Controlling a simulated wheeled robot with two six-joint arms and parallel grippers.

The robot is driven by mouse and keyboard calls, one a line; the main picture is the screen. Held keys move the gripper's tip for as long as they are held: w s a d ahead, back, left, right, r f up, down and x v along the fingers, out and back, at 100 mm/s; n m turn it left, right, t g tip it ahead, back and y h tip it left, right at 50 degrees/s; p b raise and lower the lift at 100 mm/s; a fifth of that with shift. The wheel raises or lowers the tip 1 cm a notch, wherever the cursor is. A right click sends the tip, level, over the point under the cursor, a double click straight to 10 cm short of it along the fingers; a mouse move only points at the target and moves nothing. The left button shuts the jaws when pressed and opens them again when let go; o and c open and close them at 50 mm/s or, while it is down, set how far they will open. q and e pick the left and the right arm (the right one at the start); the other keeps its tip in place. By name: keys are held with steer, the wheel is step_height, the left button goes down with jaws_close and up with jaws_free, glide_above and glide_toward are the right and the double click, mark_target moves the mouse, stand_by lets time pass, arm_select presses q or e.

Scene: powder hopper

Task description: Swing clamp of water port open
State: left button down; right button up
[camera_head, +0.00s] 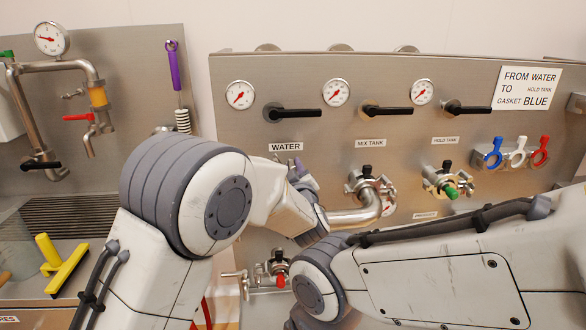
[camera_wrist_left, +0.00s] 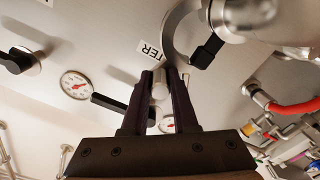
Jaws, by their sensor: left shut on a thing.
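The water port lies below the "WATER" label (camera_head: 286,147), mostly hidden behind my left arm in the head view. In the left wrist view the clamp of the water port (camera_wrist_left: 171,38) is a curved metal half-ring, with panel showing between it and the pipe end (camera_wrist_left: 240,18). A black clamp knob (camera_wrist_left: 208,50) sits beside it. My left gripper (camera_wrist_left: 164,78) has its dark fingers shut on the clamp at the half-ring's lower end; the exact contact is partly hidden. In the head view my left gripper (camera_head: 301,176) shows only in part. My right gripper is not visible.
A bent steel pipe (camera_head: 362,215) runs left from the mix tank port (camera_head: 362,181). The hold tank port (camera_head: 440,180) has a green part. Blue, white and red gaskets (camera_head: 517,153) hang at right. Black valve handles (camera_head: 297,113) stick out above. My right arm crosses the lower right.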

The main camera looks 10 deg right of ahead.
arm_select(q)
steer(key=d, duration=0.3)
steer(key=shift+d+f+p, duration=0.1)
steer(key=shift+d+p, duration=0.2)
steer(key=shift+d, duration=0.05)
steer(key=shift+d+f, duration=0.3)
steer(key=shift+d, duration=0.35)
steer(key=shift+d+f, duration=0.3)
steer(key=shift+d, duration=0.35)
steer(key=c, duration=0.7)
jaws_free()
steer(key=shift+d, duration=0.1)
